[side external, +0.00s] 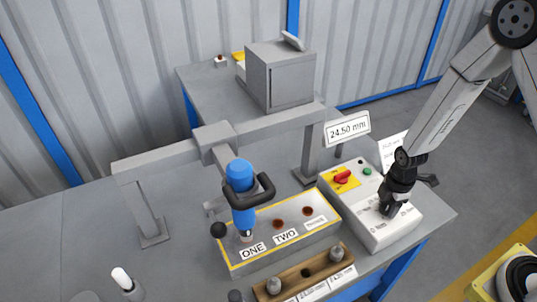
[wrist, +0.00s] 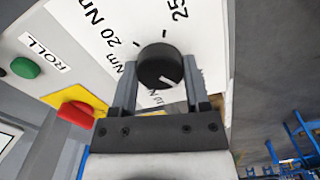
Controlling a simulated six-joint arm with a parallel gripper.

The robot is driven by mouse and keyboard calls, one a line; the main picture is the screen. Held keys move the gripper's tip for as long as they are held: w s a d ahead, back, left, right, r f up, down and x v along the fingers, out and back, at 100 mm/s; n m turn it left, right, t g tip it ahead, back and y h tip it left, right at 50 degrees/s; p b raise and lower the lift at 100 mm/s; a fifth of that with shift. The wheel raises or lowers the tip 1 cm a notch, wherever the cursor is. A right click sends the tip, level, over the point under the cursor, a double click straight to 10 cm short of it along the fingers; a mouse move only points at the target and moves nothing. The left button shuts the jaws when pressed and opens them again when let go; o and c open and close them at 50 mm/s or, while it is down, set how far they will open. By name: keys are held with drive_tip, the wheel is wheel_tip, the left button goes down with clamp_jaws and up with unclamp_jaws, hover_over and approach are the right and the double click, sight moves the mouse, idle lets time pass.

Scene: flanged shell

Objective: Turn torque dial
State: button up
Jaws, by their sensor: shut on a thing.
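The torque dial (wrist: 160,62) is a round black knob on a white panel in the wrist view. My gripper (wrist: 159,70) is shut on it, one finger on each side. A white pointer line shows on the dial's lower part, slanting towards the right finger. Marks around the dial read "20 Nm" at upper left and a partly cut-off "25" at upper right; lower labels are partly hidden by the fingers. In the side view my gripper (side external: 388,208) points down onto the white control box (side external: 395,235), and it hides the dial there.
The box also carries a red switch (side external: 342,176) on a yellow plate and a green button (side external: 367,171). To its left are a yellow-edged block (side external: 240,262) labelled ONE and TWO, a blue hanging tool (side external: 240,185), and a wooden rack (side external: 300,276). A grey cabinet (side external: 280,75) stands behind.

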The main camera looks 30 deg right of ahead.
drive_tip(key=shift+m, duration=0.5)
drive_tip(key=m, duration=0.9)
drive_tip(key=shift+m, duration=0.4)
drive_tip(key=m, duration=0.4)
drive_tip(key=shift+m, duration=0.3)
drive_tip(key=m, duration=1.2)
drive_tip(key=shift+m, duration=0.3)
drive_tip(key=m, duration=0.3)
drive_tip(key=shift+m, duration=0.4)
drive_tip(key=m, duration=0.4)
